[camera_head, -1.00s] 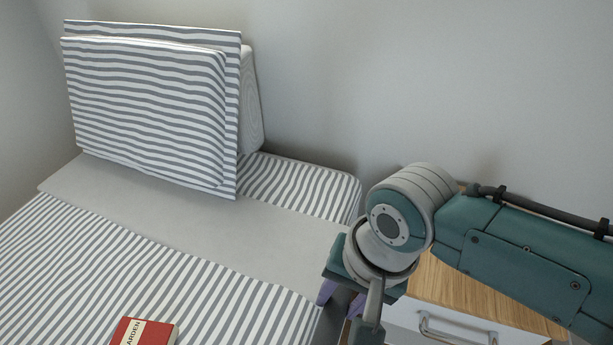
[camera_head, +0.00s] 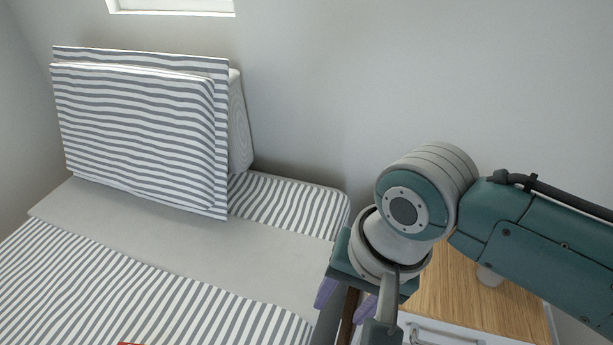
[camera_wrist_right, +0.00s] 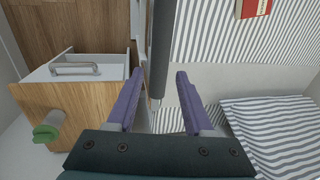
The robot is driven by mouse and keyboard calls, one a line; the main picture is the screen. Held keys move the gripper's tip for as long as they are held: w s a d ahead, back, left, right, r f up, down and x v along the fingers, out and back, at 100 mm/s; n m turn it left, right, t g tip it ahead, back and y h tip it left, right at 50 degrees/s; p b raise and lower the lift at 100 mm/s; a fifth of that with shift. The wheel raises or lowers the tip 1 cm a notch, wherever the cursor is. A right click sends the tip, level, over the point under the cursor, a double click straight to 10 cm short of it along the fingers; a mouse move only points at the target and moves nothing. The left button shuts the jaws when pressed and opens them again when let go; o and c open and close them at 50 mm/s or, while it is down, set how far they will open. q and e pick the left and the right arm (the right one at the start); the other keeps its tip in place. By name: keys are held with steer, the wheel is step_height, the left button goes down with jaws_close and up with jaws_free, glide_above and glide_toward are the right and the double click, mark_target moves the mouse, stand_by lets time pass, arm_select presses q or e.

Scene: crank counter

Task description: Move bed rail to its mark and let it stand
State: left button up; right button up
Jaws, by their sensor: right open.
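The bed rail shows as a dark padded bar (camera_wrist_right: 160,50) with thin grey tubing, upright between bed and cabinet in the right wrist view. In the head view a grey piece of it (camera_head: 329,322) seems to show at the bottom, mostly cut off. My right gripper (camera_head: 345,300) is open above the gap beside the bed. In the wrist view its purple fingers (camera_wrist_right: 157,85) lie on either side of the bar, with space on both sides. I cannot tell how far the bar is below the fingertips. No mark is visible. My left gripper is not in view.
The striped bed (camera_head: 160,290) with a grey band and stacked pillows (camera_head: 140,140) is at left. A wooden cabinet (camera_head: 480,315) with a handled drawer stands at right, bearing a cup-like item (camera_wrist_right: 50,128). A red book (camera_wrist_right: 253,8) lies on the bed. The wall is behind.

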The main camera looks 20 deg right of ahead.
steer(key=r, duration=0.3)
steer(key=shift+s+d+r+p, duration=0.15)
steer(key=shift+s+d+p, duration=0.05)
steer(key=shift+d+p, duration=0.1)
steer(key=shift+s+a, duration=0.1)
